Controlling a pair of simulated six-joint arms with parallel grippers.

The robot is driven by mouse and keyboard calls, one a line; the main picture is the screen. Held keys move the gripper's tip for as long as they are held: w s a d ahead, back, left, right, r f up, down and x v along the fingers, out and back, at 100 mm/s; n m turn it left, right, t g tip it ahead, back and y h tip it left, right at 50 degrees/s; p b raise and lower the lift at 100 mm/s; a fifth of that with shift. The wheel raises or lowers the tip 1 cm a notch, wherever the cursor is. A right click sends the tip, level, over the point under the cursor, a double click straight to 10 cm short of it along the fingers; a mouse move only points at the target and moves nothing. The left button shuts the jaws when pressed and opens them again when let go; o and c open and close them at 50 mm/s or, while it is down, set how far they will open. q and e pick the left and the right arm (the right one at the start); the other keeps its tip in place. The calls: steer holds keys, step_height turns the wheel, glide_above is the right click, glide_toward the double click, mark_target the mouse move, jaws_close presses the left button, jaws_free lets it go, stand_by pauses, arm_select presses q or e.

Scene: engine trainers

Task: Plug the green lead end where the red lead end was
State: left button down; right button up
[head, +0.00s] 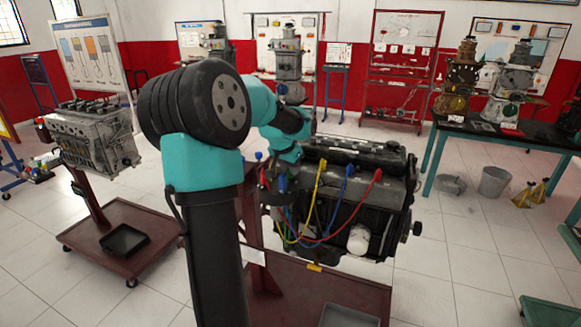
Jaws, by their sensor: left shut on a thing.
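My left gripper (272,188) reaches down at the left end of the dark engine (350,205). It is small and partly hidden by my own arm, but is shut on a lead end; I cannot tell its colour. A green lead end (283,184) shows right beside it, its lead hanging down in front of the engine. A red lead end (378,174) stands at the right on the engine's upper side, its lead looping down to the left. A yellow lead end (322,164) and a blue lead end (350,170) stand between them. My right gripper is out of view.
Another blue lead end (258,155) shows by my wrist. The engine is on a dark red wheeled stand (345,285) with a tray (347,316). A second engine (92,135) stands at left.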

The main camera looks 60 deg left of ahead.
arm_select(q)
steer(key=c, duration=0.9)
jaws_free()
steer(key=v, duration=1.7)
steer(key=shift+d+r, duration=0.1)
steer(key=shift+r, duration=0.1)
